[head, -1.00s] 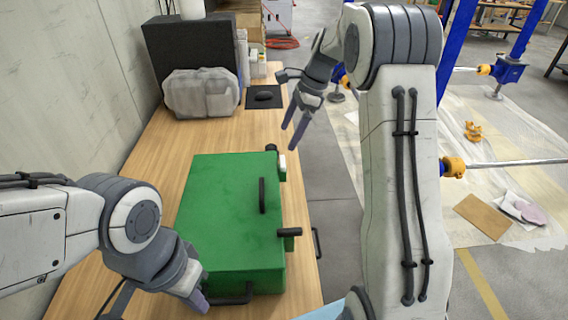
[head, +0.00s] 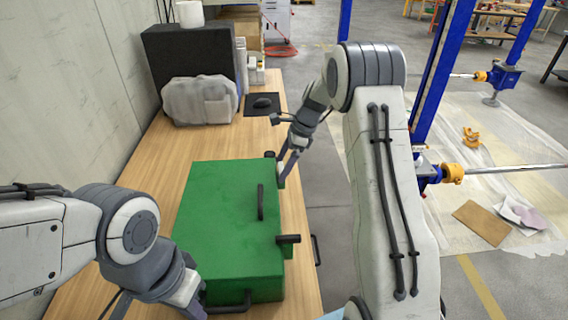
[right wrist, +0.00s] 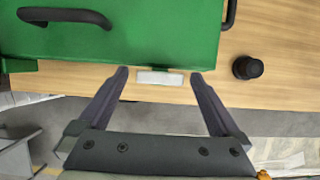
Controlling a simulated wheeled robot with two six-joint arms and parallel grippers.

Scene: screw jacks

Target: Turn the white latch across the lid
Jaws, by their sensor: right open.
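A green case with a closed lid (head: 225,215) sits on the wooden table. The white latch (right wrist: 161,78) shows in the right wrist view as a small pale strip at the case's edge, between my right fingertips; in the head view my fingers hide it. My right gripper (head: 284,172) is open over the case's far right edge, and its spread fingers also show in the right wrist view (right wrist: 160,75). I cannot tell whether they touch the latch. My left gripper (head: 194,299) is at the near left corner, by the front handle (head: 230,305); its jaws are unclear.
A black knob (right wrist: 247,67) stands beside the latch. A black handle (head: 261,202) lies on the lid, and a dark latch (head: 288,239) juts from the right side. A grey bundle (head: 200,101) and a black box (head: 188,50) stand at the back. Bare table lies beyond the case.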

